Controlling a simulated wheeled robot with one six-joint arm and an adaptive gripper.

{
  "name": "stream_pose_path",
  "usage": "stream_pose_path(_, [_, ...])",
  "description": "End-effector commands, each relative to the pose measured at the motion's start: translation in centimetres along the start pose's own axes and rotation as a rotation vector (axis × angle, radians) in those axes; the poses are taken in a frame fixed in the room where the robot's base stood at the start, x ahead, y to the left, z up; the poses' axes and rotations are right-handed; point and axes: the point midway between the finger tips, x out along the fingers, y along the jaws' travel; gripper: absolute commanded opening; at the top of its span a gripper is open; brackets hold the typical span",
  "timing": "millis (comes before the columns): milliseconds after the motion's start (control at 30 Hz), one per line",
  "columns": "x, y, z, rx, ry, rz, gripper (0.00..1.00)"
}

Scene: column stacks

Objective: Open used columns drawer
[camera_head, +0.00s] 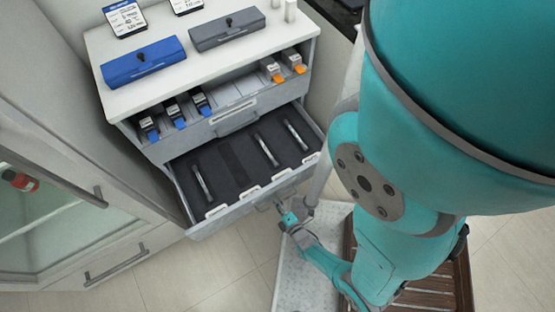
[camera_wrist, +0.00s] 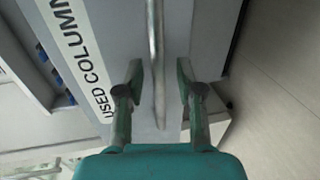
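The used columns drawer (camera_head: 230,205) is the lower drawer of the white cabinet and stands pulled out. Its dark lined inside and several slim metal columns show in the head view. In the wrist view, its grey front (camera_wrist: 115,35) carries a white label (camera_wrist: 80,55) reading "USED COLUMN", partly cut off. Its metal bar handle (camera_wrist: 155,30) runs between the two fingers of my gripper (camera_wrist: 159,68), with a visible gap on each side. My gripper is open. In the head view, my gripper (camera_head: 283,212) is small, just at the drawer's front edge.
The upper tier (camera_head: 237,118) holds cartridges with blue and orange ends. A blue case (camera_head: 143,62) and a grey case (camera_head: 228,30) lie on the cabinet top (camera_head: 190,68). A glass-fronted cabinet (camera_head: 75,225) stands close on the left. Tiled floor (camera_head: 210,275) is clear in front.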

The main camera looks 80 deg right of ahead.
Motion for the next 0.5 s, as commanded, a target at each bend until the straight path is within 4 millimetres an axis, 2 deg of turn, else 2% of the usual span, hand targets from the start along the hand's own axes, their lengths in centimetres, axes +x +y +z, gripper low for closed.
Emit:
stream_pose_path(267, [0.0,0.1,0.0,0.000,0.000,0.002,0.37])
stream_pose_path(500, [-1.4,0.1,0.1,0.000,-0.003,0.002,0.37])
